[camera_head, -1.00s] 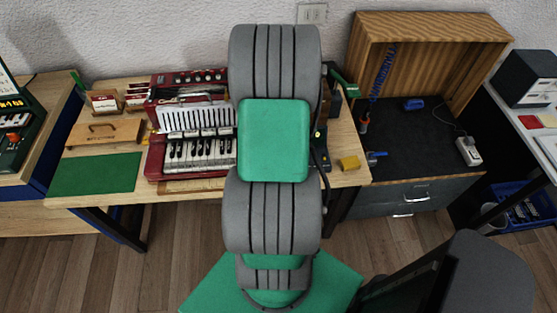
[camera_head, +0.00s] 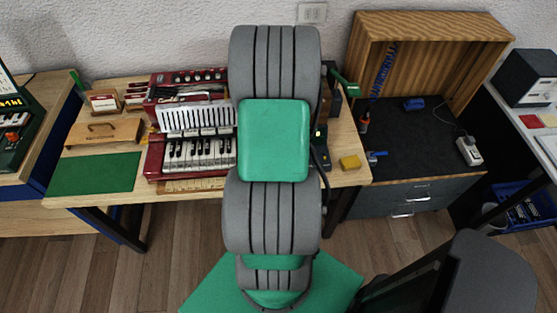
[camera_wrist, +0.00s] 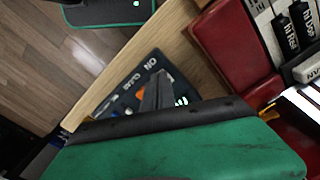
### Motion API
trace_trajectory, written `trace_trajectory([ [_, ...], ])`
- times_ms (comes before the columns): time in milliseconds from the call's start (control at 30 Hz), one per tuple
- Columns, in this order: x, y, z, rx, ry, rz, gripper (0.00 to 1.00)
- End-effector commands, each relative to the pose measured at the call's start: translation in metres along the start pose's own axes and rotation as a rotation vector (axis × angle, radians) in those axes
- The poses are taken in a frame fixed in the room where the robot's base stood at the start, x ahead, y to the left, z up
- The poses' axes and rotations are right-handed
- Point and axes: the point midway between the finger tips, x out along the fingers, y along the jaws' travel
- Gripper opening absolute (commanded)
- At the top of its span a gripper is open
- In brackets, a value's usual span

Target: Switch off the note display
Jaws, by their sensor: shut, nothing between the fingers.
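The note display (camera_wrist: 130,88) is a dark panel with white lettering including "ON", an orange part and a blue part, in the wrist view. Green lit characters (camera_wrist: 181,101) show beside my fingers, so it is lit. My gripper (camera_wrist: 153,92) is shut and empty, its dark fingertips over the panel near the orange part. I cannot tell whether they touch it. The fingers and the green gripper body hide part of the panel. In the head view a small dark device with a green light (camera_head: 320,132) shows just right of my arm, which hides my gripper there.
A red accordion (camera_head: 195,160) lies left of my arm; its keys show at the right in the wrist view. The green mat (camera_head: 95,174) at the left is bare.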

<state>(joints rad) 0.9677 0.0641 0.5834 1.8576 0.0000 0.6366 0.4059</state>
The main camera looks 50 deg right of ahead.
Motion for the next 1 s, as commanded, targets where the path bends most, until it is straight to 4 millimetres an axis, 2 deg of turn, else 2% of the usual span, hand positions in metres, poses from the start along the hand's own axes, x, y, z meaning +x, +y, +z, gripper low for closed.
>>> trace_trajectory([
  [767,0.013,0.0,0.0,0.0,0.0,0.0,0.0],
  [1000,0.001,0.0,0.0,0.0,0.0,0.0,0.0],
])
